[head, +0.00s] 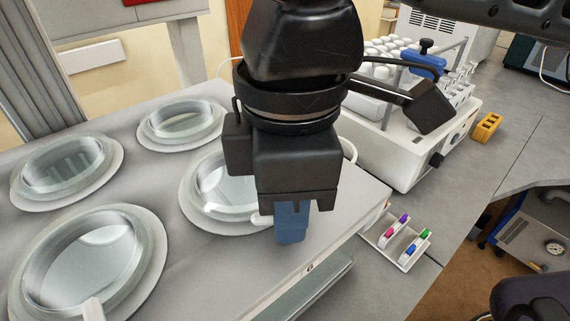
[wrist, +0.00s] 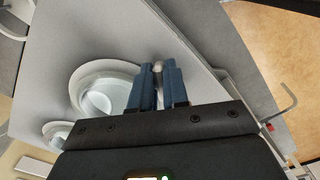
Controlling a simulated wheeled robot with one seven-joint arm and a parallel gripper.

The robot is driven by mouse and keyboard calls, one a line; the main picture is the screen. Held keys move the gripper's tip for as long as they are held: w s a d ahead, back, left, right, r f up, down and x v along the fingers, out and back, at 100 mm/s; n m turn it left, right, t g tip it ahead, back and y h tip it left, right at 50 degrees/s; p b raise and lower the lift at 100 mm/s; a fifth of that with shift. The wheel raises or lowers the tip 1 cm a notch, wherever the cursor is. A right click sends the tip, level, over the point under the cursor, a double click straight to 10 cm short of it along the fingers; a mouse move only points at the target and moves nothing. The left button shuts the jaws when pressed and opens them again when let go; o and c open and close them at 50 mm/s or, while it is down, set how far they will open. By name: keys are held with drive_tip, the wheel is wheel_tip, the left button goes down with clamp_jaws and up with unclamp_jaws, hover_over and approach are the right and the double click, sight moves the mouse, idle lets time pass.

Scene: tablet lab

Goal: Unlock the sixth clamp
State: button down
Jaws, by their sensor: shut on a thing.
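My gripper (head: 291,222) points down at the front right edge of the grey machine top (head: 190,275). Its blue fingers are shut on the pale clamp lever (head: 262,220) beside the nearest right-hand glass vessel (head: 222,190). In the wrist view, the lever's rounded end (wrist: 158,67) shows between the two fingertips (wrist: 161,82). My gripper hides part of this vessel and most of the lever. A small dark mark, perhaps a number, is on the machine's front edge below my gripper.
Other round vessels stand at the left (head: 65,165), front left (head: 95,260) and back (head: 182,124). Another pale lever (head: 93,309) is at the front left. A white rack with coloured pieces (head: 397,243) and a white shaker (head: 405,150) stand to the right.

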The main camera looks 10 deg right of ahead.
drive_tip(key=n+p, duration=0.1)
drive_tip(key=n, duration=0.3)
drive_tip(key=shift+n, duration=2.3)
drive_tip(key=c, duration=1.1)
unclamp_jaws()
drive_tip(key=shift+o, duration=0.2)
